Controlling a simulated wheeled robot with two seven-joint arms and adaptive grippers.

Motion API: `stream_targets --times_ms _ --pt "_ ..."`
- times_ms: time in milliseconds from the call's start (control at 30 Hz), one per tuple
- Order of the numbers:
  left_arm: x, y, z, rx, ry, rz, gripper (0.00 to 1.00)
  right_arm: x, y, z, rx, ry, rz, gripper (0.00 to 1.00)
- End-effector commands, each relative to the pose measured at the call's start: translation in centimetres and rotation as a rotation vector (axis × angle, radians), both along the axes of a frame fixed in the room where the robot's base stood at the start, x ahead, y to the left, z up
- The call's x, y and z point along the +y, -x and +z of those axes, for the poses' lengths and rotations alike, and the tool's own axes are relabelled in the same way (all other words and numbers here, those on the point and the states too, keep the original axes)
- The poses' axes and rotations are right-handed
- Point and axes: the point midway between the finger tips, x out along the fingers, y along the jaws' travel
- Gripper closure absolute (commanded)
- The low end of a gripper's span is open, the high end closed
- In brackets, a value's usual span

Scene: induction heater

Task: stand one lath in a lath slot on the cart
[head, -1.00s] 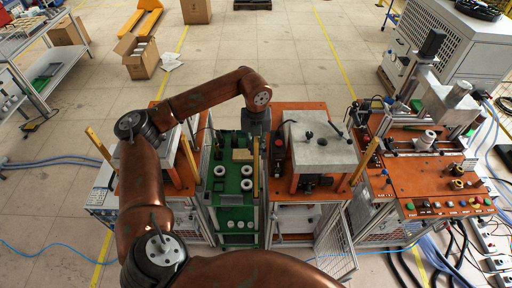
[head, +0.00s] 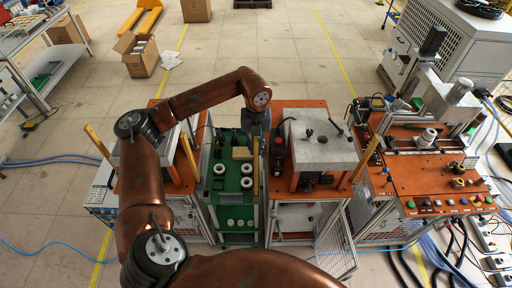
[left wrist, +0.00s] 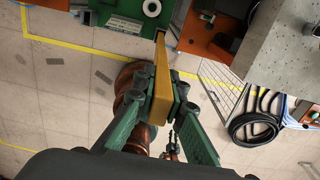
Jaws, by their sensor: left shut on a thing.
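My left gripper (head: 257,127) reaches over the right edge of the green cart (head: 231,204) and points down. In the left wrist view its fingers (left wrist: 163,92) are shut on a yellow-brown lath (left wrist: 160,65). In the head view this lath (head: 255,172) hangs nearly upright along the cart's right side. In the left wrist view its far end is by the cart's green corner (left wrist: 120,24). I cannot tell whether that end is inside a slot.
White rings (head: 219,169) and a tan block (head: 242,153) sit on the cart. Orange-topped machines flank it closely; the right one carries a grey block (head: 318,150). Other laths stand at the left machine (head: 188,158) and the right machine (head: 365,160). A mesh door (head: 337,245) stands open at front right.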

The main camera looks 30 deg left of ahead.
Motion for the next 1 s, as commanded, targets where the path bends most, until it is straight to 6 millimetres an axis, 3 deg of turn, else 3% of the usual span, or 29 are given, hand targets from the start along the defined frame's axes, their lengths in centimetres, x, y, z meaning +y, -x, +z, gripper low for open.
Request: stream_targets --times_ms 1000 --pt "0.0 0.0 -3.0 0.001 -0.001 0.000 1.00 0.5 0.1 -2.0 0.002 -0.005 -0.002 0.76"
